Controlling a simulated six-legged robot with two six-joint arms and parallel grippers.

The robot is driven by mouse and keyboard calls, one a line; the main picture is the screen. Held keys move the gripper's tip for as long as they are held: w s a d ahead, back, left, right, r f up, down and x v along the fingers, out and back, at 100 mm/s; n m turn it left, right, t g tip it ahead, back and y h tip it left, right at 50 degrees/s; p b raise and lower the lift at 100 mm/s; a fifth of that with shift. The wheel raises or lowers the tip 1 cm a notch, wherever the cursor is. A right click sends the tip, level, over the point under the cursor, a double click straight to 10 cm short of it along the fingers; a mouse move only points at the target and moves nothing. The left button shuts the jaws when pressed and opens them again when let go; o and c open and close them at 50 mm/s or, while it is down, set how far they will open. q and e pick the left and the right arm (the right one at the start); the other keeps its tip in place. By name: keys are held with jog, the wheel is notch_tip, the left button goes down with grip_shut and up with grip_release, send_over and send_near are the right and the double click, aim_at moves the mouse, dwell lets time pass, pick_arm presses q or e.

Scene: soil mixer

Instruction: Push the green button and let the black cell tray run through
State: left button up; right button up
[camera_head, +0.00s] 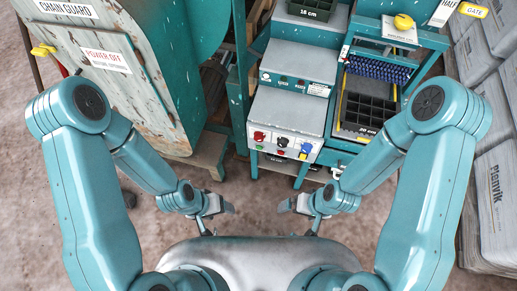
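A black cell tray (368,110) marked with a cm label sits in the teal-framed lane of the machine, right of the grey control box. The box's front panel (285,139) carries a red, a black and a blue control, with small coloured buttons below; the green button is too small to place surely. A second dark tray (312,9), labelled 18 cm, stands at the top. My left gripper (217,217) and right gripper (302,217) hang in front of the machine, below the panel and apart from it. Both appear open, with nothing between the fingers.
A blue bristle strip (378,70) spans the lane behind the black tray. A worn cabinet (125,75) marked CHAIN GUARD and POWER OFF stands left. Wrapped Plenvik sacks (494,190) are stacked right. Bare floor (255,215) lies between my grippers and the machine.

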pick_arm(q)
jog(key=shift+w+d, duration=0.1)
grip_shut()
dwell(1.4)
